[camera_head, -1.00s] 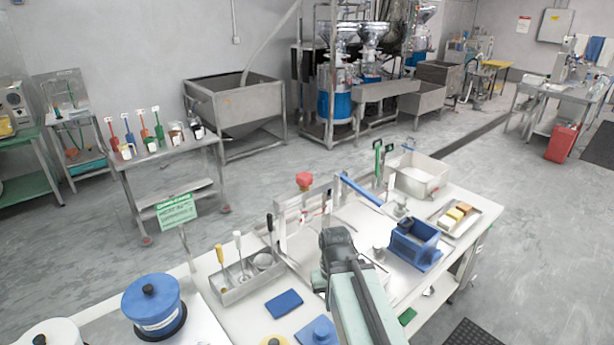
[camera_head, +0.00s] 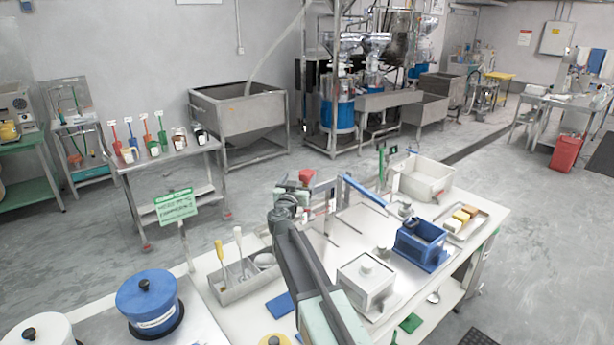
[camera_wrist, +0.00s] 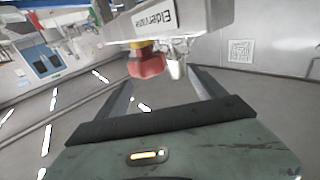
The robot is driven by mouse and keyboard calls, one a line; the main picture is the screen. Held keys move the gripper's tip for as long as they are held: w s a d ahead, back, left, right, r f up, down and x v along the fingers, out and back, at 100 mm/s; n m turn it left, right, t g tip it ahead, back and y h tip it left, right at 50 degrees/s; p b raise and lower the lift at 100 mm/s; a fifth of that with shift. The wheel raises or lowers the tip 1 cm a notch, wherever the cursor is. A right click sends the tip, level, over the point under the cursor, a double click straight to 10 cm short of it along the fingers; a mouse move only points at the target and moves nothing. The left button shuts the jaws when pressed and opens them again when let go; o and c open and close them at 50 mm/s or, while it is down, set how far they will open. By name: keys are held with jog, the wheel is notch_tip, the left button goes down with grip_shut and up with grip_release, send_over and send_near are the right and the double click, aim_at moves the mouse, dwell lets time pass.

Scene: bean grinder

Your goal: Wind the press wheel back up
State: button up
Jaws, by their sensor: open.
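The red press wheel (camera_head: 306,176) sits at the top of the metal press frame (camera_head: 331,198) at the back of the white worktable. In the wrist view the red wheel (camera_wrist: 147,64) shows ahead, with a yellow part above it and a pale metal part beside it. My gripper (camera_wrist: 160,80) is open, with its two fingers spread below and to either side of the wheel in that picture. No hold on the wheel shows. In the head view my arm's end is close to the wheel and the fingers are hard to make out.
A white lidded box (camera_head: 367,283) and a blue box (camera_head: 419,243) stand right of my arm. A blue lever (camera_head: 365,190) slants behind them. A metal tray with tools (camera_head: 243,281) stands left, and a blue lidded pot (camera_head: 148,302) is at front left.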

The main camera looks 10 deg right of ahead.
aim_at(309, 172)
jog(key=shift+w+d+f+m+g+h, duration=0.3)
jog(key=shift+w+d+f+g+h, duration=0.1)
jog(key=shift+w+d+f+h, duration=0.25)
jog(key=shift+d+f, duration=0.1)
jog(key=shift+d, duration=0.15)
jog(key=shift+s+d+r, duration=0.1)
jog(key=shift+s+r, duration=0.1)
jog(key=x, duration=0.8)
jog(key=c, duration=1.4)
jog(key=shift+s, duration=0.1)
jog(key=shift+o, duration=0.2)
jog(key=shift+y, duration=0.55)
